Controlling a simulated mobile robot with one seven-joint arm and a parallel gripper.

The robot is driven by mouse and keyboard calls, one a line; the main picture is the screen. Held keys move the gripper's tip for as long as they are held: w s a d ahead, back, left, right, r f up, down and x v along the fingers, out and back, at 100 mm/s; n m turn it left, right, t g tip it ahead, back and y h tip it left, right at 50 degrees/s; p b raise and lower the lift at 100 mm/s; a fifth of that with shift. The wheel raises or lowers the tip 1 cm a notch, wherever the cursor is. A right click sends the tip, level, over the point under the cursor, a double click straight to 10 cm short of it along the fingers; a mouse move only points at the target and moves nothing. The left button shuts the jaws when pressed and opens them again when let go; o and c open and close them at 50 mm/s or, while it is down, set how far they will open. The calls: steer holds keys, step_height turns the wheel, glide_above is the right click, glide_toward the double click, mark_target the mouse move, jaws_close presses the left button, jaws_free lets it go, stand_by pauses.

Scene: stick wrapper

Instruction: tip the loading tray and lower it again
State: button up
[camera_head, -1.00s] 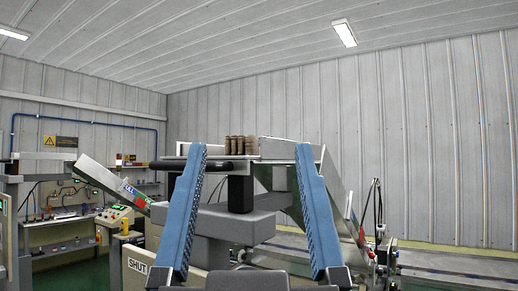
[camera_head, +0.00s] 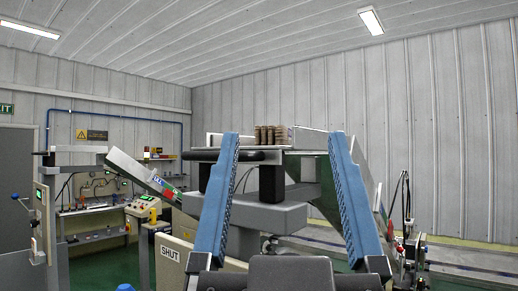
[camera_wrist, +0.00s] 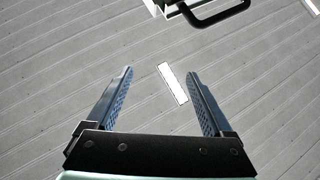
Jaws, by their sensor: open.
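The loading tray (camera_head: 309,140) is a pale, flat tray with brown stick bundles (camera_head: 270,135) standing on it. It looks level in the head view. A black bar handle (camera_head: 200,156) runs along its near side, partly hidden behind my left finger. In the wrist view the black handle (camera_wrist: 222,20) loops from a pale part at the top edge, beyond my fingertips. My gripper (camera_head: 284,134) is open, its two blue fingers pointing up in front of the tray. In the wrist view my gripper (camera_wrist: 159,72) has nothing between its fingers except the distant ceiling and a lamp.
A grey machine body (camera_head: 245,212) stands below the tray. A slanted chute (camera_head: 143,174) is to the left, with a control box (camera_head: 143,207) beside it. A panel marked SHUT (camera_head: 172,253) is low at left. A rail (camera_head: 470,258) runs along the right wall.

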mark_target(213, 157)
stand_by(0.4)
steer(key=shift+c, duration=1.3)
steer(key=shift+w+d, duration=0.1)
steer(key=shift+w, duration=0.15)
steer(key=shift+c, duration=1.2)
steer(key=shift+w+d+r+m+g+y+b, duration=0.15)
steer(key=shift+w+m+g+y+b, duration=0.2)
steer(key=shift+y, duration=0.55)
steer(key=shift+c, duration=0.8)
steer(key=w+a+m+g+y, duration=0.1)
steer(key=w+a+g+y, duration=0.1)
steer(key=w+g+y, duration=0.1)
steer(key=w+a+m+g+y+p, duration=0.1)
steer(key=w+a+g+y, duration=0.2)
steer(key=g+y, duration=0.1)
steer(key=w+a+m+g+y+p, duration=0.1)
steer(key=w+a+g+y, duration=0.2)
steer(key=shift+a+r+m+g+y, duration=0.15)
steer(key=shift+m+g+y, duration=0.1)
steer(key=shift+g+y, duration=0.15)
steer(key=shift+w+a, duration=0.35)
steer(key=shift+w, duration=0.15)
